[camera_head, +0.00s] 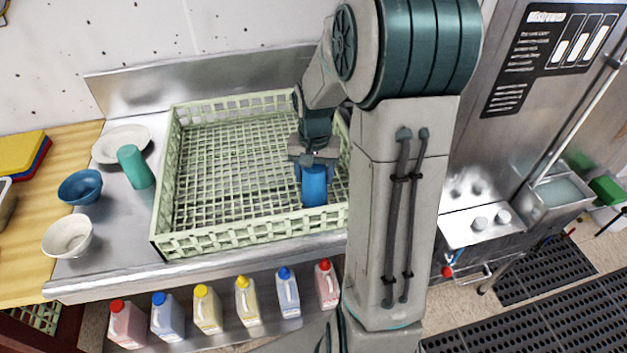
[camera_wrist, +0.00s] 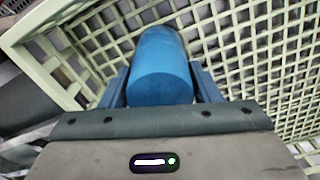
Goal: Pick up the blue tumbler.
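The blue tumbler (camera_head: 314,186) is in the right part of the pale green dish rack, below my gripper (camera_head: 314,165). In the wrist view the blue tumbler (camera_wrist: 161,72) lies between the two fingers of my gripper (camera_wrist: 162,88), its round end facing the camera. Both fingers look flush against its sides. I cannot tell whether the tumbler touches the rack floor or is a little above it.
The dish rack (camera_head: 165,190) stands on a steel counter and its walls surround the tumbler. Left of it are a teal tumbler (camera_head: 135,167), a white plate (camera_head: 121,144), a blue bowl (camera_head: 81,187) and a white bowl (camera_head: 67,236). Several jugs (camera_head: 207,308) stand below.

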